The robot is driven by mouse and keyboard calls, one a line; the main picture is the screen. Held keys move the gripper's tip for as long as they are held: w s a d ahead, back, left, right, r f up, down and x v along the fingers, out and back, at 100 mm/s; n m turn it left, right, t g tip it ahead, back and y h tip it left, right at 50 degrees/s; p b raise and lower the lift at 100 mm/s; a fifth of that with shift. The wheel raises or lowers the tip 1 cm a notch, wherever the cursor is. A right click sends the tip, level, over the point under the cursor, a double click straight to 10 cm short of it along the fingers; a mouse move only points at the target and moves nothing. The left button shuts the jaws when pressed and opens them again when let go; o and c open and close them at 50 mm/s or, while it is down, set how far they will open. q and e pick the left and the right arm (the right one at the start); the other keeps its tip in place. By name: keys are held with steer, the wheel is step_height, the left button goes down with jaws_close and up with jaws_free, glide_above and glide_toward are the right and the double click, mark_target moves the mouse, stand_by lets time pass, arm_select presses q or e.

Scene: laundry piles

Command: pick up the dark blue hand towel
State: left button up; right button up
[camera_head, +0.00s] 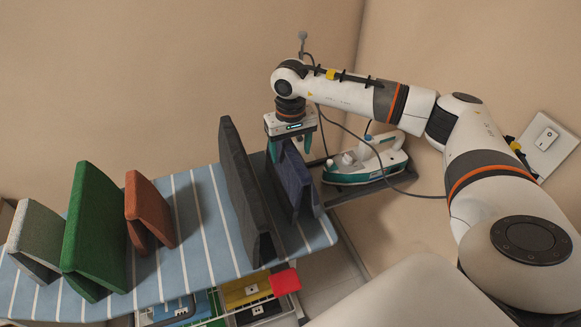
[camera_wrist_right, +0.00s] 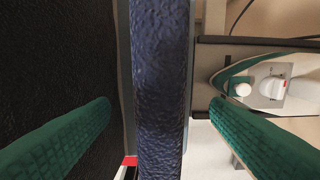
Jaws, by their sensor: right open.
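The dark blue hand towel (camera_head: 295,178) stands folded like a tent at the right end of the striped ironing board (camera_head: 205,225). In the right wrist view its top fold (camera_wrist_right: 160,85) runs upright through the middle of the picture. My right gripper (camera_head: 290,150) is over the towel's upper end, pointing down. Its green fingers (camera_wrist_right: 160,130) are open, one on each side of the fold, with gaps visible in the wrist view. My left gripper is not in view.
A large dark grey folded cloth (camera_head: 243,185) stands close left of the towel. A white and green iron (camera_head: 365,160) rests on a stand to the right. Brown (camera_head: 148,208), green (camera_head: 95,230) and pale (camera_head: 38,235) cloths stand further left. Bins (camera_head: 245,290) sit below the board.

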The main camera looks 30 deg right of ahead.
steer(key=shift+f, duration=1)
steer(key=c, duration=1.5)
steer(key=shift+c, duration=0.2)
steer(key=shift+r, duration=0.1)
